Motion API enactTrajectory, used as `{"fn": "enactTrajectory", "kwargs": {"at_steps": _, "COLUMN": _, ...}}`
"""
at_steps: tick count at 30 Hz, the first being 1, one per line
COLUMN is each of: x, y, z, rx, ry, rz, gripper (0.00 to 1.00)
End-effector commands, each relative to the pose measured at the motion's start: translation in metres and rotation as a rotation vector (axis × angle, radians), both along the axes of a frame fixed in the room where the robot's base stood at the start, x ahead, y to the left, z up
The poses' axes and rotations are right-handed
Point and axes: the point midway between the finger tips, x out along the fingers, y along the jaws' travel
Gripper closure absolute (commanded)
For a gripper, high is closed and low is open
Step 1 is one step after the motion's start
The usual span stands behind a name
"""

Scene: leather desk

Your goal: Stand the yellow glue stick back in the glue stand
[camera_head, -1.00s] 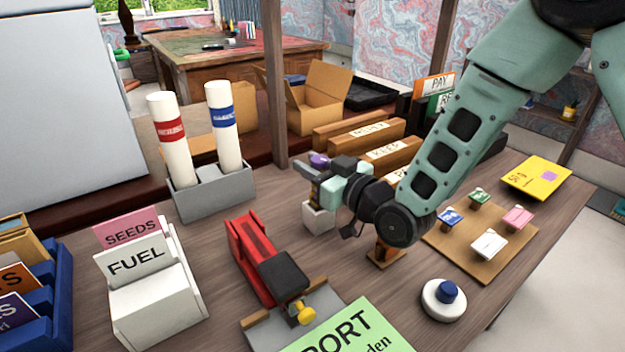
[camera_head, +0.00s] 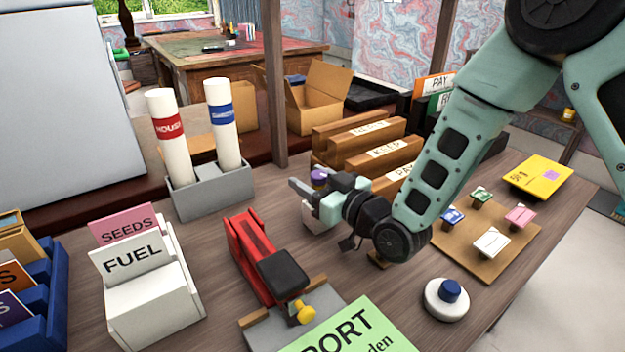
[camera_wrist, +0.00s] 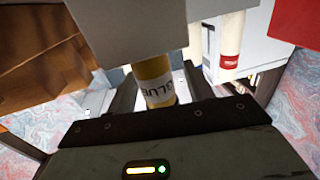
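The yellow glue stick (camera_wrist: 158,85) with its GLUE label shows between my fingers in the wrist view. Its lower end is hidden by the pale glue stand (camera_wrist: 150,25). In the head view its purple top (camera_head: 318,176) shows just above the small white glue stand (camera_head: 314,217), and the stick looks upright in the stand. My gripper (camera_head: 308,187) is level with the stick's upper part, one finger on each side. The fingers look open, with a narrow gap beside the stick. The stand's opening is hidden from both views.
A red stapler-like tool (camera_head: 262,262) lies in front of the stand. A grey holder (camera_head: 215,192) with two white tubes stands left. A stamp board (camera_head: 460,250) and a round button (camera_head: 447,300) are to the right.

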Motion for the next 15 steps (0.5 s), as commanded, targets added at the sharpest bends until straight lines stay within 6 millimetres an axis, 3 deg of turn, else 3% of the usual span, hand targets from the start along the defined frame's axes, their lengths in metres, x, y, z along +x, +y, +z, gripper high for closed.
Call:
{"fn": "enactTrajectory", "kwargs": {"at_steps": 8, "x": 0.0, "y": 0.0, "z": 0.001, "rx": 0.0, "ry": 0.0, "rz": 0.0, "gripper": 0.49}}
{"fn": "enactTrajectory", "kwargs": {"at_steps": 13, "x": 0.0, "y": 0.0, "z": 0.014, "rx": 0.0, "ry": 0.0, "rz": 0.0, "gripper": 0.49}}
{"fn": "enactTrajectory", "kwargs": {"at_steps": 15, "x": -0.009, "y": -0.009, "z": 0.008, "rx": -0.003, "ry": 0.003, "rz": 0.0, "gripper": 0.49}}
